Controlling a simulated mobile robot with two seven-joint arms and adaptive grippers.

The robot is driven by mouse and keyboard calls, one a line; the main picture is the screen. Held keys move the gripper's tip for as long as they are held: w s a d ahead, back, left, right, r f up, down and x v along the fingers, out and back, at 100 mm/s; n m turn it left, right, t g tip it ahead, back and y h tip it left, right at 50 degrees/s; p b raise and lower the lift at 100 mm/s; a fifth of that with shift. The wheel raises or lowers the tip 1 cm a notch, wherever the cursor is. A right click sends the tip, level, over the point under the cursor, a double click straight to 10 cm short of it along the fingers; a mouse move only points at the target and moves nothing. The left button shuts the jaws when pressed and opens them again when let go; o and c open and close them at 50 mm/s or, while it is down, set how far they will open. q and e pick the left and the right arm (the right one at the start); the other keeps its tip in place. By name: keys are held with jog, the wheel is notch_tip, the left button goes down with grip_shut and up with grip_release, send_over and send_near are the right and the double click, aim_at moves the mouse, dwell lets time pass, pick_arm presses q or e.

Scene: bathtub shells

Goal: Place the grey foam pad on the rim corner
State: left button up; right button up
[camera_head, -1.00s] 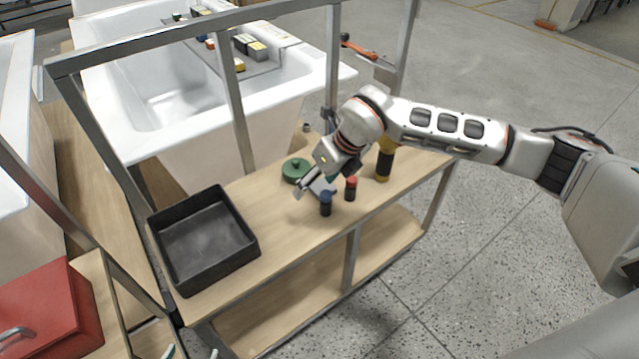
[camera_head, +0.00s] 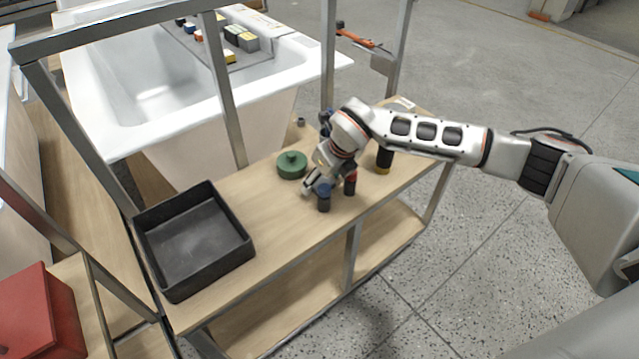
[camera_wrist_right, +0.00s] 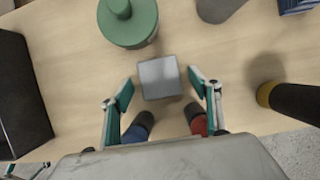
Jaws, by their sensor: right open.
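The grey foam pad (camera_wrist_right: 159,77) lies flat on the wooden bench top in the right wrist view. My right gripper (camera_wrist_right: 161,89) is open just above it, with one fingertip on each side of the pad and gaps between. In the head view my right gripper (camera_head: 312,187) is low over the bench and hides the pad. What looks like a small part of my left gripper (camera_wrist_right: 25,170) shows at the wrist view's lower left.
A green round lidded thing (camera_head: 291,165) stands behind the gripper. A blue-capped bottle (camera_head: 324,200), red-capped bottle (camera_head: 350,184) and black-yellow bottle (camera_head: 384,160) stand close by. A black tray (camera_head: 195,250) is left. Metal posts (camera_head: 228,100) rise between bench and tub. Several blocks sit on the tub's board (camera_head: 235,55).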

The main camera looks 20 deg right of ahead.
jog(key=c, duration=0.9)
jog(key=shift+r, duration=0.1)
